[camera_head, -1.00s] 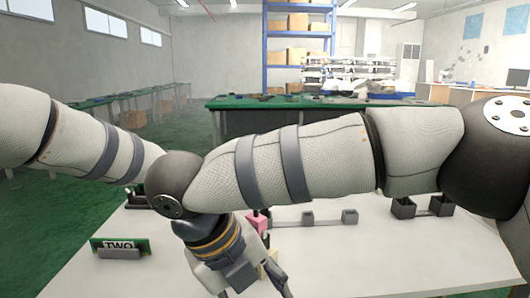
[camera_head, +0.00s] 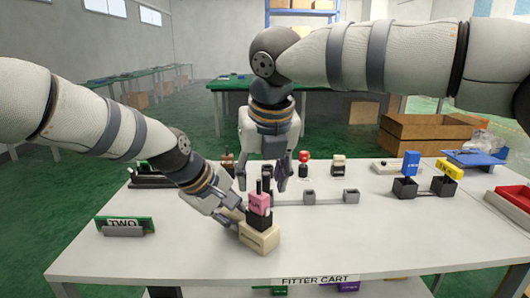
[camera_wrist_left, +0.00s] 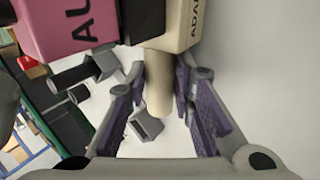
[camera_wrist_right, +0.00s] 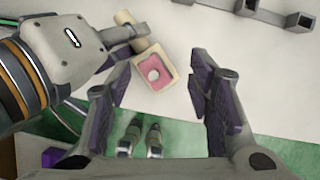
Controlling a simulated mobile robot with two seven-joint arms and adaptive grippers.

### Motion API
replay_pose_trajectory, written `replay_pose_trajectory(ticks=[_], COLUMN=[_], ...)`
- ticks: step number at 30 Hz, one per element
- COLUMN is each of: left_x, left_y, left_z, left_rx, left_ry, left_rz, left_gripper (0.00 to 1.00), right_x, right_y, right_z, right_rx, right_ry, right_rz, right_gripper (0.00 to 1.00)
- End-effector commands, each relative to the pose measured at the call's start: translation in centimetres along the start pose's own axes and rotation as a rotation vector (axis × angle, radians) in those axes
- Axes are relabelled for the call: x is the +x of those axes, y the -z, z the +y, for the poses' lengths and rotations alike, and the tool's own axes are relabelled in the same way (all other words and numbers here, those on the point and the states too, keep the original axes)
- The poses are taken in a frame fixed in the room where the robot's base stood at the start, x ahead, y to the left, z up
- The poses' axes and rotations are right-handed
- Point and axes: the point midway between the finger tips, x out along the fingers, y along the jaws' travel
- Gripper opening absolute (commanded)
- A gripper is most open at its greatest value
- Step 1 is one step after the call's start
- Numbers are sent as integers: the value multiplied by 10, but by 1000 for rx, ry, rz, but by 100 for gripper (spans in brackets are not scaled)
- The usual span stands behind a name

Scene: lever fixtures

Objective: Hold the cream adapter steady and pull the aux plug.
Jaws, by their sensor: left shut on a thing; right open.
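The cream adapter (camera_head: 259,238) is a block standing on the white table, with a cream handle stub (camera_wrist_left: 159,95) on its side. The pink aux plug (camera_head: 260,203) stands upright in a dark section on top of the adapter. My left gripper (camera_head: 236,214) is shut on the adapter's stub; the stub sits between its purple pads in the left wrist view. My right gripper (camera_head: 271,186) points down just above and behind the plug. In the right wrist view its open fingers (camera_wrist_right: 158,92) stand on either side of the plug (camera_wrist_right: 155,84), apart from it.
Small grey sockets (camera_head: 351,196) on a bar are behind the plug. The front right table is clear.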

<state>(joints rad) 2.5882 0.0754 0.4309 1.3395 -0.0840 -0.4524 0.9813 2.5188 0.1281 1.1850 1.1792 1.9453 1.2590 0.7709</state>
Motion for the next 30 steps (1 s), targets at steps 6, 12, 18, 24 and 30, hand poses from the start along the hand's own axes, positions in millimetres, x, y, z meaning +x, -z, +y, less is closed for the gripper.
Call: replay_pose_trajectory(ticks=[6, 12, 18, 24, 30], left_x=[0, 0, 0, 0, 0], left_y=[0, 0, 0, 1, 1], left_z=[-1, -1, -1, -1, -1], left_rx=[0, 0, 0, 0, 0], left_ry=[1, 1, 2, 2, 3], left_rz=[0, 0, 0, 0, 1], left_gripper=[0, 0, 0, 0, 0], right_x=[14, 14, 14, 15, 16], right_y=[0, 0, 0, 0, 1], right_z=[0, 0, -1, -2, -2], right_rx=[1, 0, 1, 2, 2], right_ry=[0, 0, 2, 5, 6], right_rz=[0, 0, 1, 2, 4], right_gripper=[47, 45, 4, 19, 0])
